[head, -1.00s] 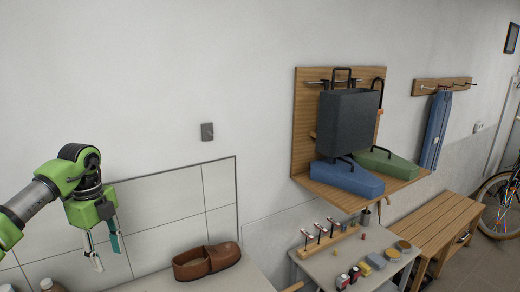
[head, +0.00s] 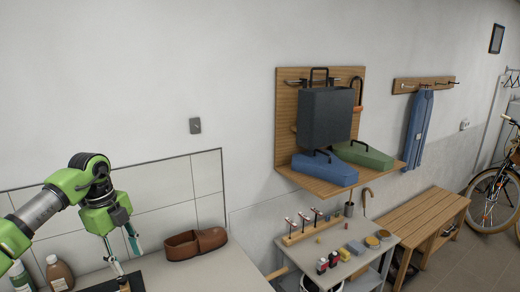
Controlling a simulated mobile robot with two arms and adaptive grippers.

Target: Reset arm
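My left gripper (head: 129,262) is at the lower left of the head view, on the end of my green and grey arm. Its two fingers, one pale and one teal, point down and stand apart, with nothing visible between them. The fingertips are over the pale counter (head: 180,276), close to a small dark object (head: 124,285) at the bottom edge; whether they touch cannot be told. My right gripper is not in view.
Bottles (head: 58,272) stand on the counter left of the gripper. To the right are a wooden wall shelf (head: 291,118) with dark, blue and green bags, a small table (head: 352,262) with little items, a slatted bench (head: 412,219) and a bicycle (head: 492,198).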

